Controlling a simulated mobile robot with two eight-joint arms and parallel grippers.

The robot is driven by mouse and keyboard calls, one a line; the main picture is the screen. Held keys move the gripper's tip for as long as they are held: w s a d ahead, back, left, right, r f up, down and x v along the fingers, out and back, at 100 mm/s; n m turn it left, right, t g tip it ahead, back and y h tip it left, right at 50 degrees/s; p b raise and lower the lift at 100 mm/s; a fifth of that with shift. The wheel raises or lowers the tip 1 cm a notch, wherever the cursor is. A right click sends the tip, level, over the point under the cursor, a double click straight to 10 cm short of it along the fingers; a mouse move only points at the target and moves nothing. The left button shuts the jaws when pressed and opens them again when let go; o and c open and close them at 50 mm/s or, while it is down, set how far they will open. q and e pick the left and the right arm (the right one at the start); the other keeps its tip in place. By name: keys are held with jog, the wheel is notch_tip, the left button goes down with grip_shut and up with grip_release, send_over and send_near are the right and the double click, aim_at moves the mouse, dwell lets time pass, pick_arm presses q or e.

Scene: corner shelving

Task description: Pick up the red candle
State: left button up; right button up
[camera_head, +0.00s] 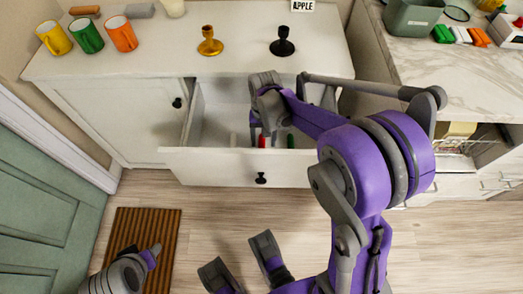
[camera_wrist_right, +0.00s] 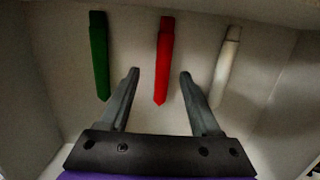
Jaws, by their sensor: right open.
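The red candle (camera_wrist_right: 164,60) lies in the open drawer, between a green candle (camera_wrist_right: 98,55) and a white candle (camera_wrist_right: 228,62) in the right wrist view. My right gripper (camera_wrist_right: 160,74) is open and empty, its fingers on either side of the red candle's line. I cannot tell how far above it they are. In the head view my right gripper (camera_head: 264,136) reaches down into the drawer, and a little of the red candle (camera_head: 262,141) shows between its fingers. The green candle (camera_head: 290,141) shows to its right.
The drawer (camera_head: 215,165) is pulled out from a white cabinet (camera_head: 120,125). On the cabinet top stand a gold candlestick (camera_head: 209,42), a black candlestick (camera_head: 282,42) and several mugs. A marble counter (camera_head: 440,65) stands at right. Drawer walls surround my right gripper.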

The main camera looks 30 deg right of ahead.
aim_at(262, 147)
jog(key=f, duration=0.2)
jog(key=f+b, duration=0.1)
jog(key=f, duration=0.1)
jog(key=shift+w+a, duration=0.2)
jog(key=shift+w, duration=0.05)
jog(key=shift+s+f, duration=0.1)
jog(key=shift+f, duration=0.35)
jog(key=shift+r, duration=0.1)
grip_shut()
